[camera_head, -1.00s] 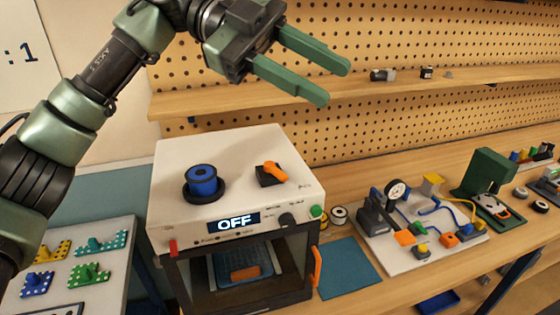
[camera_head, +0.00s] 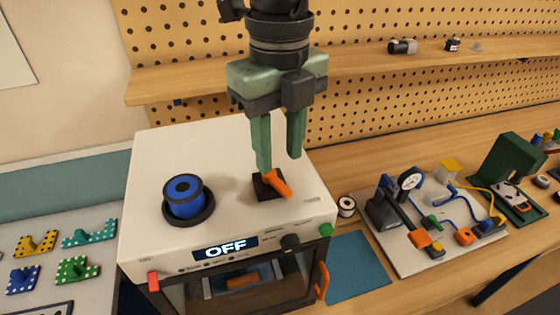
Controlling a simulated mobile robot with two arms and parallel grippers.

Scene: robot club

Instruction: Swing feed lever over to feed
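The orange feed lever (camera_head: 277,184) sits on a small black base (camera_head: 262,188) on top of the white printer (camera_head: 240,222). The lever points toward the front right. My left gripper (camera_head: 280,162) points down over it, with its two green fingers apart. The left finger's tip is at the lever's rear end and the right finger is to the right of it; I cannot tell whether either touches. The printer's display (camera_head: 225,247) reads OFF. My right gripper is not in view.
A blue spool (camera_head: 184,194) stands on a black holder left of the lever. A wooden shelf (camera_head: 190,88) and pegboard are behind. A board with a gauge (camera_head: 410,181) and blue tubes is to the right. A blue mat (camera_head: 357,268) lies bare beside the printer.

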